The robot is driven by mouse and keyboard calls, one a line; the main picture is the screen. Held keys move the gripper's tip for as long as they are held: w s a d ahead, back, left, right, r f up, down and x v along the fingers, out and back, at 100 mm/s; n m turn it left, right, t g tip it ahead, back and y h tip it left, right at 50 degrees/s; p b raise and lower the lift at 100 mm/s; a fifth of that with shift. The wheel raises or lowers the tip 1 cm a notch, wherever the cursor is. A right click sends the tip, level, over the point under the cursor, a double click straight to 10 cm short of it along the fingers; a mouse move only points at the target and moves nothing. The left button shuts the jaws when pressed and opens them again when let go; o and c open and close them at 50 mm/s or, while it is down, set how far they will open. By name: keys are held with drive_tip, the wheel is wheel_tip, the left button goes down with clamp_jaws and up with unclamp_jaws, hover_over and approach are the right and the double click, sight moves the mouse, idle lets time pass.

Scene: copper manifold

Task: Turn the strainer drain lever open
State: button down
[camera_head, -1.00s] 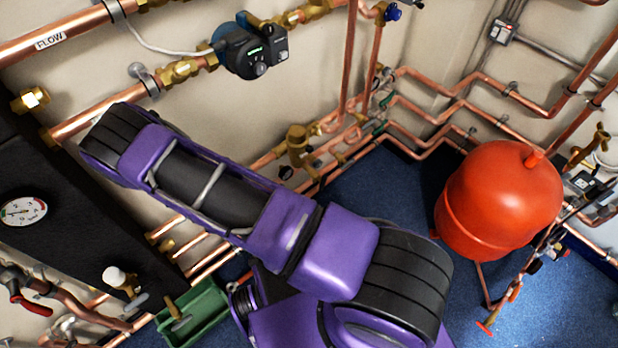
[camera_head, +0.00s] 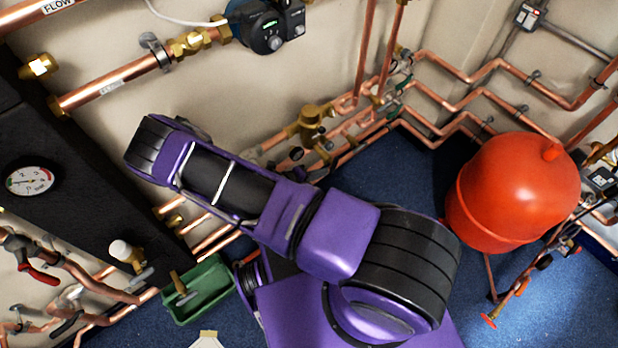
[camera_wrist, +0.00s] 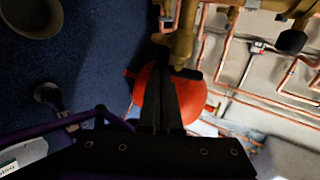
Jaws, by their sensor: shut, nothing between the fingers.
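A brass fitting (camera_head: 311,124) with a black round part (camera_head: 296,153) sits on the copper pipes along the wall in the head view; it looks like the strainer. In the wrist view a brass body (camera_wrist: 181,42) points down at the top centre, with a small dark piece (camera_wrist: 190,74) by its lower end that may be the drain lever. Its angle is unclear. My gripper (camera_wrist: 164,72) is shut and empty, its fingertips just below the brass end in the picture. Contact cannot be told. My gripper is hidden in the head view.
A red expansion vessel (camera_head: 512,190) stands on the blue floor at the right. A green tray (camera_head: 168,304) lies at the lower left, near a black panel with a gauge (camera_head: 30,180). Copper pipes run along the wall. A black-ended brass part (camera_wrist: 291,41) shows upper right in the wrist view.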

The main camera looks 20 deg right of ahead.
drive_tip(key=shift+w+d+f, duration=0.15)
drive_tip(key=shift+w+d, duration=0.05)
drive_tip(key=shift+d, duration=0.35)
drive_tip(key=shift+w+d+f+b, duration=0.1)
drive_tip(key=shift+d+f+b, duration=0.35)
drive_tip(key=shift+f, duration=0.05)
drive_tip(key=shift+d, duration=0.1)
drive_tip(key=shift+d+r+p, duration=0.2)
drive_tip(key=shift+r+p, duration=0.4)
drive_tip(key=shift+r, duration=0.15)
drive_tip(key=shift+a, duration=0.3)
drive_tip(key=s+a+r, duration=0.1)
drive_tip(key=s+a, duration=0.1)
drive_tip(key=a, duration=0.4)
drive_tip(key=s+a+r, duration=0.1)
drive_tip(key=s+a, duration=0.1)
drive_tip(key=a, duration=0.5)
drive_tip(key=shift+s+a+p, duration=0.2)
drive_tip(key=shift+s+p, duration=0.1)
drive_tip(key=shift+s, duration=0.05)
